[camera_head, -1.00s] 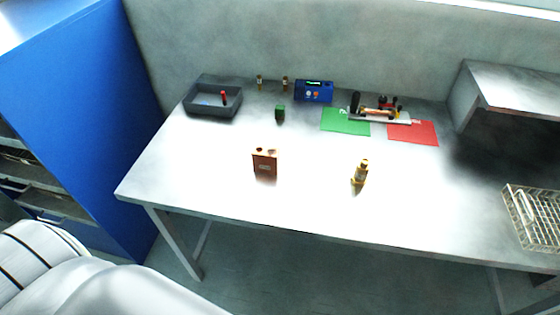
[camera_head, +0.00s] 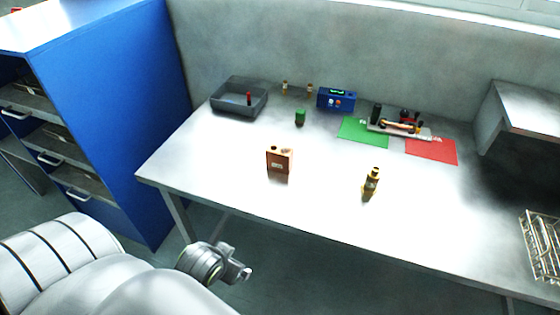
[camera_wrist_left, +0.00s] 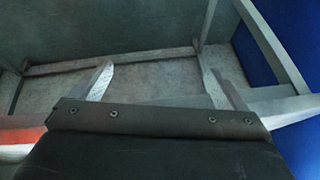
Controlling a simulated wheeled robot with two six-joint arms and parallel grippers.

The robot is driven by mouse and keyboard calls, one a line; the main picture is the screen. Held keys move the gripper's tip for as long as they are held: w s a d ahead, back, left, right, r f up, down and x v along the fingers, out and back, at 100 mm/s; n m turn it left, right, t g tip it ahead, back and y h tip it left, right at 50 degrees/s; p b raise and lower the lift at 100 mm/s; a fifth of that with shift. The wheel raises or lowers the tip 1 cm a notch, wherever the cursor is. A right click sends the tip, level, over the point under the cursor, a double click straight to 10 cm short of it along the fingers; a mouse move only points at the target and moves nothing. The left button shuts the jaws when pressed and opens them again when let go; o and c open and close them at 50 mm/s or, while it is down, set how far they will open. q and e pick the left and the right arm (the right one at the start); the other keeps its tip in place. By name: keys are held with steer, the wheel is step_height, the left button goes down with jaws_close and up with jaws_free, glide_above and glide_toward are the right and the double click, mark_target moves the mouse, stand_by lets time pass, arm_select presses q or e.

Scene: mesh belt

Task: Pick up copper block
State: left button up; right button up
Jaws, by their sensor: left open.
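The copper block (camera_head: 280,161) stands upright on the table, left of its middle, with two dark round marks on its top and a small label on its front. My left gripper (camera_head: 243,273) is in front of the table's front edge, below and to the left of the block, and well apart from it. In the left wrist view its two fingers (camera_wrist_left: 158,85) are spread with nothing between them; the table's frame and the floor show beyond. My right gripper is not in view.
On the table (camera_head: 225,175) are a brass piece (camera_head: 371,183), a green block (camera_head: 300,118), a grey tray (camera_head: 260,103), a blue device (camera_head: 336,99), and green (camera_head: 363,131) and red mats (camera_head: 431,151). A wire rack (camera_head: 540,245) is at right, a blue cabinet (camera_head: 150,130) at left.

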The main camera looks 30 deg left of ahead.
arm_select(q)
steer(key=w+a+r+n+t+y, duration=0.1)
steer(key=w+a+r+n+t, duration=0.15)
steer(key=w+r+t, duration=0.95)
steer(key=g+p, duration=0.2)
steer(key=g, duration=0.2)
glide_toward(277, 156)
steer(key=shift+m, duration=0.45)
steer(key=x, duration=0.6)
steer(key=shift+a+r, duration=0.15)
steer(key=shift+r, duration=0.05)
steer(key=shift+w+a+f, duration=0.1)
steer(key=shift+w+f, duration=0.15)
steer(key=shift+w, duration=0.25)
steer(key=shift+w+a+f, duration=0.1)
steer(key=shift+w+f, duration=0.15)
steer(key=shift+w, duration=0.35)
steer(key=shift+p+x, duration=0.4)
steer(key=shift+x, duration=1.5)
steer(key=shift+f, duration=0.1)
